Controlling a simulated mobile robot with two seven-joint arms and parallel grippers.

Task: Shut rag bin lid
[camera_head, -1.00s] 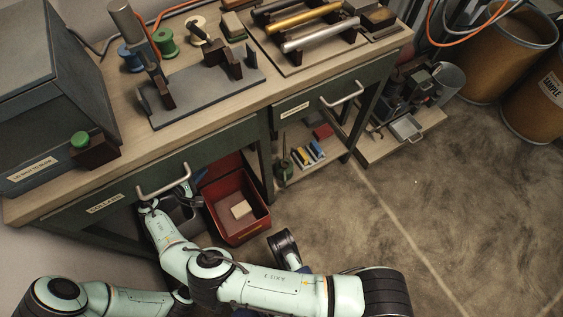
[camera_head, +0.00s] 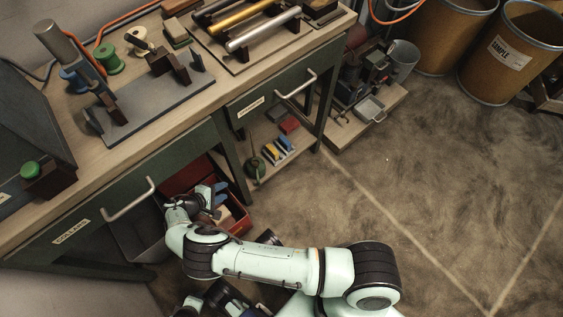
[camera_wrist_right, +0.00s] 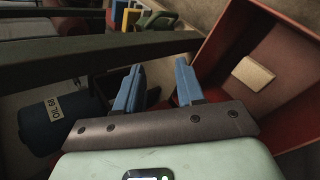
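A red box-like bin (camera_head: 239,224) stands on the floor under the bench; I take it to be the rag bin. In the right wrist view its red wall (camera_wrist_right: 230,47) is at the right, with a pale block (camera_wrist_right: 253,73) inside the red part. I cannot clearly make out a separate lid. My right gripper (camera_head: 218,198) is over the bin and hides part of it. In the right wrist view its blue fingers (camera_wrist_right: 158,88) are apart, with nothing clearly held between them.
The bench's drawer handle (camera_head: 130,199) and front edge lie close to my right arm. A grey bin (camera_head: 139,238) stands left of the red one. A dark blue labelled container (camera_wrist_right: 50,118) shows in the wrist view. Open floor (camera_head: 420,200) lies to the right.

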